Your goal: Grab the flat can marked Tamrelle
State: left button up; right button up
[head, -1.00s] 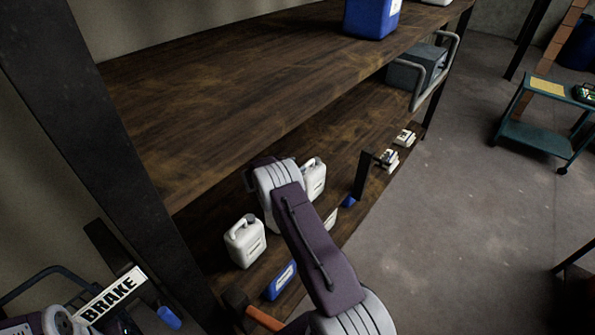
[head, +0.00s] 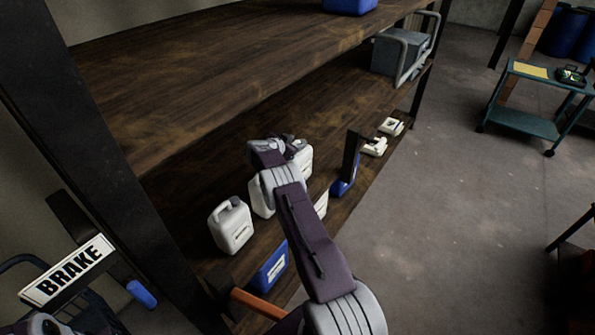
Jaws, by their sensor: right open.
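Several cans and jugs stand on the lower wooden shelf. Their labels are too small to read, so I cannot tell which is marked Tamrelle. A white jug (head: 231,227) stands at the left, with a blue can (head: 270,268) in front of it. Other white containers are partly hidden behind my right arm, one showing its edge right of the arm (head: 321,204). Two small, low white cans, the nearer (head: 375,147) and the farther (head: 391,127), lie farther along the front edge. My right gripper (head: 288,143) is open over the shelf, near a white jug (head: 303,160).
The upper shelf (head: 200,75) overhangs the lower one. A grey box (head: 400,52) sits at the shelf's far end. The floor (head: 460,200) right of the shelf is mostly clear; a green cart (head: 525,122) stands beyond.

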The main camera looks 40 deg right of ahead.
jog(key=shift+w+f, duration=0.1)
jog(key=shift+w, duration=0.2)
jog(key=shift+s, duration=0.15)
grip_shut()
dwell(1.0)
